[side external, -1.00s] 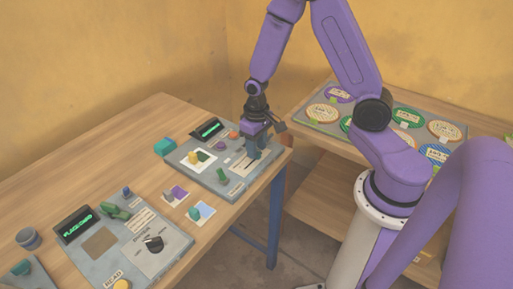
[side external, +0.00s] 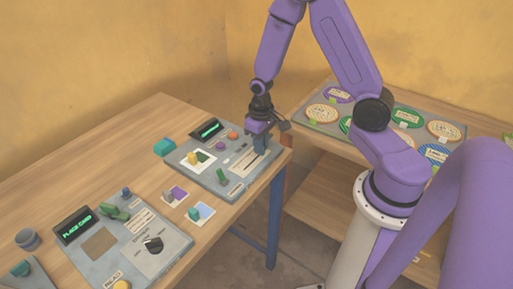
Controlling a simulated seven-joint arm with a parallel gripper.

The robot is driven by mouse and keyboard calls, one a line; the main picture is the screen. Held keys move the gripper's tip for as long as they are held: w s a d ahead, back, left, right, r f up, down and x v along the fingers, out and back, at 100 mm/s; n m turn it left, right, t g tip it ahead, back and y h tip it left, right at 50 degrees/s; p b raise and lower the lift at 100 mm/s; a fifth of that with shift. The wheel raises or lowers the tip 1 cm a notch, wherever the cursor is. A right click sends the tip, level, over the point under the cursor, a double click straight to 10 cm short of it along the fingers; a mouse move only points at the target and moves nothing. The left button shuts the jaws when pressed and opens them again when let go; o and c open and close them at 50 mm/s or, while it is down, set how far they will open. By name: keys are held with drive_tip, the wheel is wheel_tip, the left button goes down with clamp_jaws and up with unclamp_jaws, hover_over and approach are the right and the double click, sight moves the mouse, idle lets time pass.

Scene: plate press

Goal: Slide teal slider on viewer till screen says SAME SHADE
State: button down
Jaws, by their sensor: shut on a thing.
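The viewer (side external: 235,188) is a grey panel near the table's right corner. Its small dark screen (side external: 208,129) at the back shows green text too small to read. My gripper (side external: 262,146) points down over the viewer's right end, beside a slot with pale markings. It is shut on the teal slider, which is mostly hidden by the fingers and hard to tell from them. A white card (side external: 198,163) with yellow and green pieces lies on the viewer's left part.
A second grey panel (side external: 175,240) with a dial and a lit screen (side external: 76,225) stands at front left. Purple and blue swatch cards (side external: 200,211) lie between the panels. A board of round plates (side external: 376,118) is on the back table.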

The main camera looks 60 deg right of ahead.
drive_tip(key=shift+d, duration=0.5)
drive_tip(key=c, duration=1.1)
unclamp_jaws()
drive_tip(key=shift+r, duration=0.1)
drive_tip(key=shift+r, duration=0.55)
wheel_tip(320, 180, up, 16)
drive_tip(key=shift+r, duration=0.1)
